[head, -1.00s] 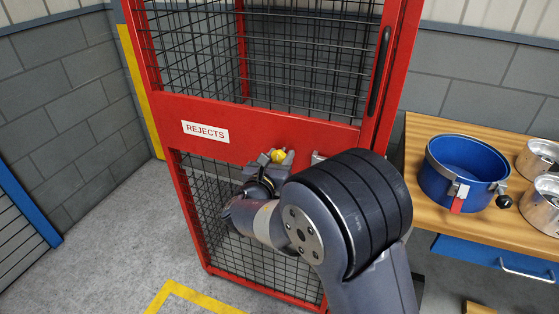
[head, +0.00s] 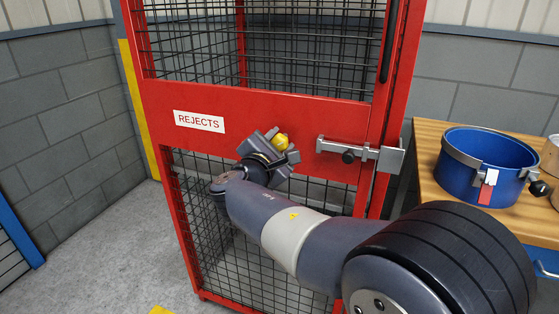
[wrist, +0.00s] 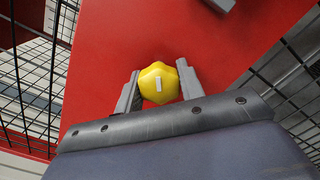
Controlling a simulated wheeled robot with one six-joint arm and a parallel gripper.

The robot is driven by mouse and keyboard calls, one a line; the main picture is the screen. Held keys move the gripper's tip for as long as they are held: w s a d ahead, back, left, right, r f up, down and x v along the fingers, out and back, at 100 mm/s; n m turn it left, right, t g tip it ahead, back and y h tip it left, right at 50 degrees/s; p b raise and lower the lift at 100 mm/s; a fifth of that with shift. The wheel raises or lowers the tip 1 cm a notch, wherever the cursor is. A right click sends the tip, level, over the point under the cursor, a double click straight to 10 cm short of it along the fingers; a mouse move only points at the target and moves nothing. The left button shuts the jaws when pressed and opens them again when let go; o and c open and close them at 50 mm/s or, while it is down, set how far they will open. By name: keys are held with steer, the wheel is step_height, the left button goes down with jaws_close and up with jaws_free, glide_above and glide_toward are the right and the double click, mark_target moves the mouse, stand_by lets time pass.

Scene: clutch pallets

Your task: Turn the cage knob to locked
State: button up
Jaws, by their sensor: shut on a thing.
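The yellow cage knob (head: 280,141) sits on the red middle panel of the cage door, right of the REJECTS sign. In the wrist view the knob (wrist: 159,83) is a rounded yellow cap with a short pale mark on its face, the mark standing nearly upright in that picture. The knob's base is hidden.
The red cage door panel (head: 240,100) has black mesh above and below. A grey bolt latch (head: 360,151) with a black knob is to the right. A blue drum (head: 484,168) stands on the wooden bench (head: 450,215) at the right. Open floor lies at the left.

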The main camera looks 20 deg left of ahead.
steer(key=m+b, duration=0.5)
steer(key=b, duration=0.1)
steer(key=shift+f, duration=0.2)
steer(key=shift+r+m+b, duration=0.2)
steer(key=shift+m+b, duration=0.7)
steer(key=shift+b, duration=0.15)
steer(key=o, duration=1)
steer(key=s, duration=0.7)
steer(key=s+a+p, duration=0.1)
steer(key=s, duration=0.2)
steer(key=shift+s, duration=0.4)
